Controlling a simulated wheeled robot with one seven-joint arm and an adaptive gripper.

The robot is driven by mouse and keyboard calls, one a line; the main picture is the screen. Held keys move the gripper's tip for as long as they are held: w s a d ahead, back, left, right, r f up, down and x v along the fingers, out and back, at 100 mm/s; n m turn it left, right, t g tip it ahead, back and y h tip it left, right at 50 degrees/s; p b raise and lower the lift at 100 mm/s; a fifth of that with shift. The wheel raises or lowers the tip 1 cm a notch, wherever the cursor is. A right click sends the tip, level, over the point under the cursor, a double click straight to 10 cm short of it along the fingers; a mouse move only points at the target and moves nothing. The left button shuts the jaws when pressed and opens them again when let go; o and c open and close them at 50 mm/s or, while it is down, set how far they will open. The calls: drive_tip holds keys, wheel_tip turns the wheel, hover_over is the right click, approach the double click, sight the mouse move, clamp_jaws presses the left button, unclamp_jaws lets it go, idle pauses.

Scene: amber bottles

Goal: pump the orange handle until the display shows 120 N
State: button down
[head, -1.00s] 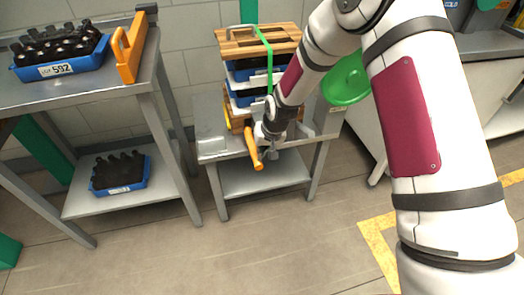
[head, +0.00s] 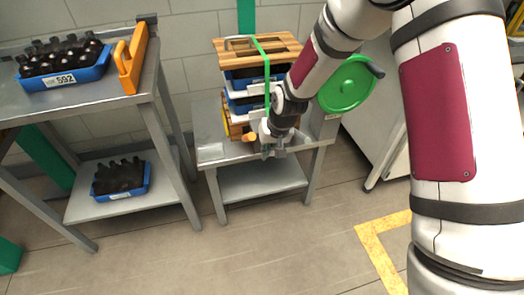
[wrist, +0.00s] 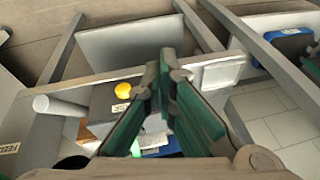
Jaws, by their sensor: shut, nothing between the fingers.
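The orange handle (head: 249,137) shows as a short stub at the front of the strapped stack (head: 262,92), with the rest hidden or foreshortened. My gripper (head: 272,151) is just right of it and lower; I cannot tell whether they touch. In the wrist view, the gripper (wrist: 165,72) is shut and empty, its fingertips together. A round orange end (wrist: 124,90), likely the handle's, lies left of the fingers, apart in the picture. The stack has wooden boards, blue crates and a green strap (head: 268,75). I see no readable display number.
The stack stands on a low metal table (head: 210,148). At left, a taller metal table (head: 115,92) carries a blue crate of dark bottles (head: 62,72) and an orange stand (head: 131,60). A green round lid (head: 346,85) is at right. The floor in front is clear.

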drive_tip(key=s+r, duration=0.1)
drive_tip(key=s+d+r, duration=0.1)
drive_tip(key=s+r, duration=0.1)
drive_tip(key=shift+d+r, duration=0.25)
drive_tip(key=shift+d, duration=0.05)
idle(1.2)
